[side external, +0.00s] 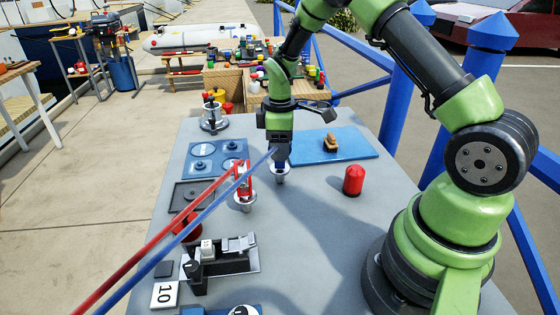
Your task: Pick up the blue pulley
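My gripper (281,150) points straight down over the grey table. Its tips are at a small dark blue piece, which looks like the blue pulley (280,162), above a silver round base (280,178). The blue rope (215,198) runs from the lower left up to this spot. The fingers cover much of the piece, and I cannot tell whether they are closed on it or whether it touches the base. A similar red piece (243,178) stands on a silver base just left of it, with the red rope (165,235) running to it.
A tan block (331,142) lies on a blue mat (355,148) behind right. A red cylinder (353,180) stands to the right. A blue panel with round parts (218,155), a silver winch (213,118) and a black-and-silver fitting (222,260) are on the left.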

